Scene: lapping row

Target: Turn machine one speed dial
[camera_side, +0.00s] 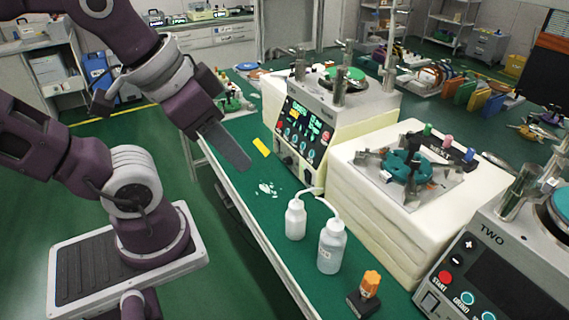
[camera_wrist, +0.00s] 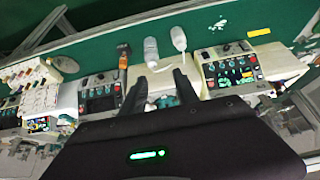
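Machine one (camera_side: 345,105), the machine I take for it since the other reads TWO, stands behind the bench's front edge with a lit control panel (camera_side: 302,131). Teal round dials sit low on that panel; I cannot read which is the speed dial. The lit panel also shows in the wrist view (camera_wrist: 231,72), right of my fingers. My gripper (camera_side: 238,160) is in the air in front of and left of the panel, not touching it. In the wrist view my gripper (camera_wrist: 158,77) has its two fingers apart with nothing between them.
Two white bottles (camera_side: 331,248) (camera_side: 296,218) stand on the green bench. An orange-topped object (camera_side: 367,290) is nearer the front. Machine TWO (camera_side: 500,260) is at right, and a cream block (camera_side: 390,220) with a fixture stands between the machines. A yellow tag (camera_side: 261,147) lies near the panel.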

